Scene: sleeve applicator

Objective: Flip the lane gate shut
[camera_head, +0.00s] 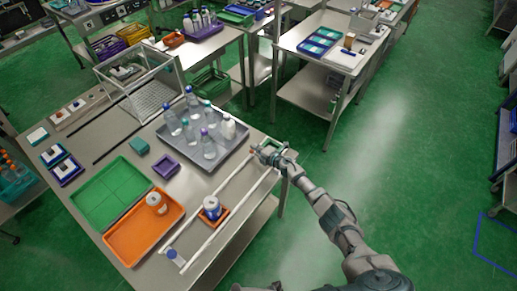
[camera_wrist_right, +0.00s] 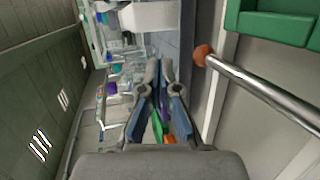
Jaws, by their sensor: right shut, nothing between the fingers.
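The lane is two pale parallel rails (camera_head: 206,243) running diagonally along the table's right side. An orange pad (camera_head: 208,221) with a blue-capped white container (camera_head: 212,207) sits between the rails. A small blue-and-white fitting (camera_head: 174,255) is at the lane's near end. I cannot tell which part is the gate. My left gripper is not in view.
A grey tray of bottles (camera_head: 213,164) stands left of my right gripper. An orange tray (camera_head: 124,241) with a container (camera_head: 156,203) and a green tray (camera_head: 104,193) lie left of the lane. The floor to the right of the table is clear.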

